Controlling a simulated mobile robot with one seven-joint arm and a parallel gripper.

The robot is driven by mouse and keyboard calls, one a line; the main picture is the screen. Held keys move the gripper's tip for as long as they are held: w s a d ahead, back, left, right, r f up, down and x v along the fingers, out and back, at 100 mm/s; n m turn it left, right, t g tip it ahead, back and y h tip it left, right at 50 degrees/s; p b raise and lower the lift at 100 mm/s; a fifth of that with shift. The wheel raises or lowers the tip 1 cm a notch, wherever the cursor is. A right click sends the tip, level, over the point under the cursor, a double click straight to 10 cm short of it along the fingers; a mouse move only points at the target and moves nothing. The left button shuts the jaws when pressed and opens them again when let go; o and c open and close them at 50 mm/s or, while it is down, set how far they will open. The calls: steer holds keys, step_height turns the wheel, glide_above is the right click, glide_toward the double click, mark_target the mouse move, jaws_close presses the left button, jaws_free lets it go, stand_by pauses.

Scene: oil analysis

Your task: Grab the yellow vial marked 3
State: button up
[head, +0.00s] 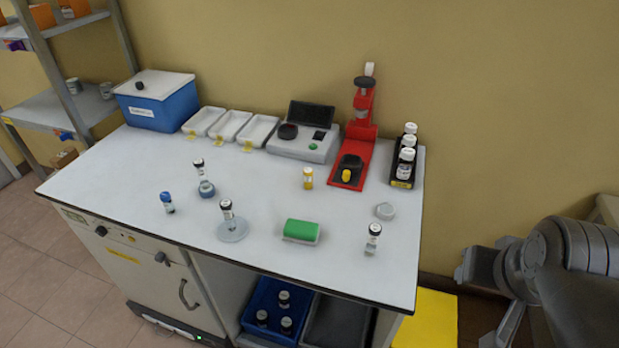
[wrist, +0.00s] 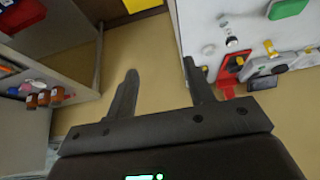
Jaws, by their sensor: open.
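The yellow vial (head: 308,178) has a white cap and stands upright on the white bench, in front of the grey instrument and left of the red stand. The number on it is too small to read. In the wrist view, a small yellow item (wrist: 268,47) near the grey instrument appears to be this vial. My gripper (wrist: 160,75) is open and empty, with its two fingers apart over the floor and wall area. It is well away from the vial, off the bench's right side.
Several other vials stand on the bench, one (head: 373,240) near the front right. A green-topped block (head: 301,231), a red stand (head: 361,140), a black vial rack (head: 403,160), white trays (head: 232,125) and a blue box (head: 155,98) are also there. Bench space around the yellow vial is clear.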

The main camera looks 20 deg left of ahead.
steer(key=shift+o, duration=0.5)
steer(key=w+a+r+n, duration=0.1)
steer(key=w+a, duration=0.2)
steer(key=w, duration=0.2)
steer(key=w+a+r, duration=0.2)
steer(key=w, duration=0.4)
steer(key=n+g+y, duration=0.2)
steer(key=n, duration=0.2)
glide_above(308, 177)
steer(key=s+d, duration=0.1)
steer(key=s, duration=0.1)
step_height(308, 177, down, 14)
steer(key=f, duration=0.1)
steer(key=shift+t, duration=0.3)
steer(key=x, duration=1)
steer(key=shift+w, duration=0.1)
steer(key=c, duration=1)
